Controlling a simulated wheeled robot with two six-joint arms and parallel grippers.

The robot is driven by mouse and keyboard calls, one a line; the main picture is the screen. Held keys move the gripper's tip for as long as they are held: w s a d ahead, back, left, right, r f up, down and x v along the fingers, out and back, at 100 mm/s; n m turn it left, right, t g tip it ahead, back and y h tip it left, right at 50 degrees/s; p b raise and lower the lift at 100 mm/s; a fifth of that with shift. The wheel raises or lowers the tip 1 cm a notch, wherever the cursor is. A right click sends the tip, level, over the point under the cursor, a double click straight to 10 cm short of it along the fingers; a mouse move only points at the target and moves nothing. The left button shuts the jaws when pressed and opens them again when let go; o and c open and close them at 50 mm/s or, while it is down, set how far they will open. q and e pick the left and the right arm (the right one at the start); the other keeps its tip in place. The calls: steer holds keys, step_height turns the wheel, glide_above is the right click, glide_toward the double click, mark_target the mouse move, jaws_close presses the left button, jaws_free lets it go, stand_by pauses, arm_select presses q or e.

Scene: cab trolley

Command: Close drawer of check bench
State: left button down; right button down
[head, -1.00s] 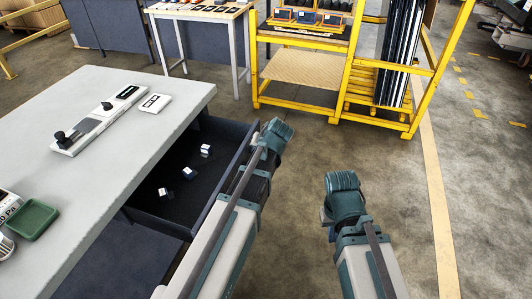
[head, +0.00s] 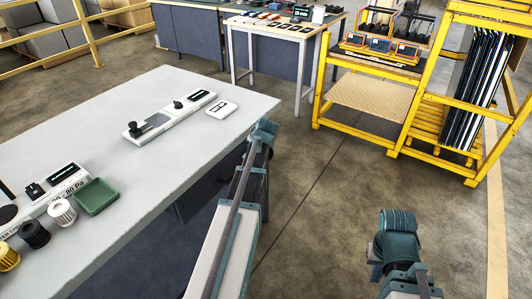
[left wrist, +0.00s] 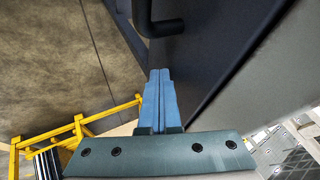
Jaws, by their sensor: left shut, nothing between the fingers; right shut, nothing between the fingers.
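The check bench (head: 190,160) has a grey top and stands at left in the head view. Its dark drawer (head: 205,192) shows only partly under the top's edge, behind my left arm; its inside is not visible. My left gripper (head: 263,135) is by the bench's right edge, shut and empty. In the left wrist view its blue fingers (left wrist: 158,100) are together, pointing at a dark drawer front (left wrist: 215,45) with a black bar handle (left wrist: 165,25) just beyond; I cannot tell if they touch. My right gripper (head: 397,228) is shut and empty over open floor.
Gauges, a green tray (head: 97,196) and small cylindrical parts lie on the bench top. A yellow rack (head: 375,95) stands at the back right, and a small white-legged table (head: 275,30) stands behind the bench. The floor between bench and rack is clear.

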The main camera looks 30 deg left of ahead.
arm_select(q)
steer(key=shift+a, duration=0.75)
arm_select(e)
steer(key=shift+d, duration=0.1)
arm_select(q)
steer(key=shift+a, duration=0.1)
